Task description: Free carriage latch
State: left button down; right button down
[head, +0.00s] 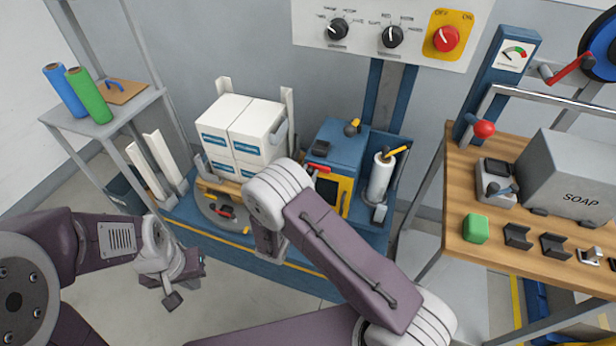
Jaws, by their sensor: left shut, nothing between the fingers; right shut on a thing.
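The stretch-wrap machine stands low in the middle, with a blue carriage (340,142) beside a white film roll (380,178). A red lever (319,169) shows at the carriage's front, just past my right wrist. A yellow-handled lever (396,151) sits at the top of the roll. I cannot tell which part is the latch. My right arm reaches over the machine's front, and its wrist hides part of the carriage; the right fingers are hidden behind it. My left gripper (173,298) is shut and empty, in front of the machine and apart from it.
White boxes (240,130) stand stacked on the round turntable (205,215). A control panel (380,30) is above. A wooden bench (470,185) with a grey SOAP box (570,185) stands right. A shelf (100,118) with blue and green rolls stands left.

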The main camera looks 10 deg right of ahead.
jog(key=c, duration=1.3)
grip_release()
jog(key=v, duration=0.9)
